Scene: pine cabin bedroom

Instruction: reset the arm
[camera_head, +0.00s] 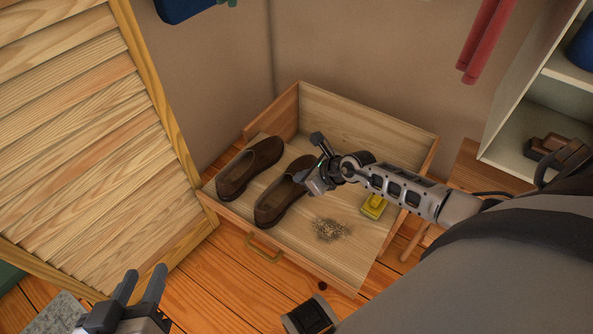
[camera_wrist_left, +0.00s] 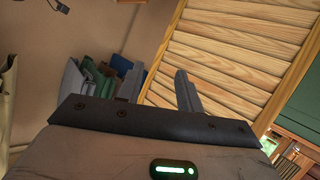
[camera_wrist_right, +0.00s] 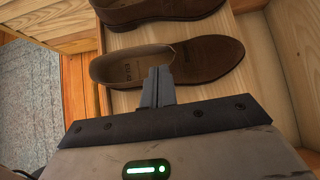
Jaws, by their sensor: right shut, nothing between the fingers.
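My right arm reaches in from the right over the open wooden drawer (camera_head: 377,257). Its gripper (camera_head: 311,185) is over the right-hand brown shoe (camera_head: 273,208). In the right wrist view the fingers (camera_wrist_right: 158,72) are together and empty, in front of this shoe (camera_wrist_right: 205,60); whether they touch it I cannot tell. My left gripper (camera_head: 142,284) is at the lower left, outside the drawer, its fingers apart and empty. In the left wrist view its fingers (camera_wrist_left: 158,88) are also spread, with nothing between them.
The other brown shoe (camera_head: 250,167) lies in the drawer at left. A yellow object (camera_head: 374,206) and a pile of brownish bits (camera_head: 329,230) are there too. A louvered panel (camera_head: 90,130) stands at left, a white shelf (camera_head: 522,125) at right. Red cloth (camera_head: 486,40) hangs above.

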